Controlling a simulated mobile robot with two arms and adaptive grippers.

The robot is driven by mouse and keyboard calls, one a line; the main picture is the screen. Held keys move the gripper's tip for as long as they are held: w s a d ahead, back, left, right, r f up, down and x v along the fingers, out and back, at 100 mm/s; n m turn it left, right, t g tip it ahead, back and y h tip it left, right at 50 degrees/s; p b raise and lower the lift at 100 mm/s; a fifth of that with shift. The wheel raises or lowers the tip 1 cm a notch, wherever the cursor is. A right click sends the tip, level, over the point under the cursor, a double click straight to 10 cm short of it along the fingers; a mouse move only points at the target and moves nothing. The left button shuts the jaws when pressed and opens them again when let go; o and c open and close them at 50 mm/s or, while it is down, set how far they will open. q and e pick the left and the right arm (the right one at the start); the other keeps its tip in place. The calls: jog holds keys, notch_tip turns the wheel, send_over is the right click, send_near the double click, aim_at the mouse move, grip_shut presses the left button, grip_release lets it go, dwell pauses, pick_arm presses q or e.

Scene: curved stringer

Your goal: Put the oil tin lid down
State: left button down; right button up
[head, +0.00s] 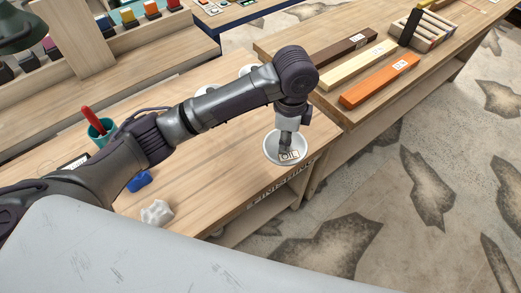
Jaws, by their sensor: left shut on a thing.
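The oil tin lid (272,148) is a round, pale disc with a raised rim and a label reading OIL. It is near the right front corner of the wooden finishing bench (225,180). My left gripper (287,146) reaches down from above and is shut on the lid near its middle. The fingers cover part of the lid. I cannot tell whether the lid touches the bench top or hangs just above it. The tin itself cannot be made out clearly. My right gripper is out of view.
A teal cup (100,131) with a red-handled tool, a blue block (139,181) and a crumpled pale cloth (157,213) are on the bench. White round items show partly behind my arm. Dark, pale and orange bars (380,80) lie on the adjoining bench. Bench top left of the lid is clear.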

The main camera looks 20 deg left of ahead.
pick_arm(q)
send_near(252, 151)
jog(key=s+d, duration=0.1)
jog(key=d, duration=0.2)
jog(key=a+f, duration=0.1)
jog(key=w+a+p, duration=0.1)
jog(key=a, duration=0.1)
jog(key=shift+f, duration=0.4)
jog(key=shift+a+f, duration=0.1)
jog(key=shift+f, duration=0.05)
notch_tip(252, 151, down, 3)
jog(key=shift+f+p, duration=0.15)
jog(key=shift+p, duration=0.35)
jog(key=shift+f, duration=0.3)
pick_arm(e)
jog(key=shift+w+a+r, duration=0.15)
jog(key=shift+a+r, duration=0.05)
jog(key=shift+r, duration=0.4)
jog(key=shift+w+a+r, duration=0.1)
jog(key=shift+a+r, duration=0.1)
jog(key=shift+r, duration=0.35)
pick_arm(q)
jog(key=shift+f, duration=0.15)
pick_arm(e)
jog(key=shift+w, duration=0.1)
pick_arm(q)
jog(key=c, duration=0.9)
grip_release()
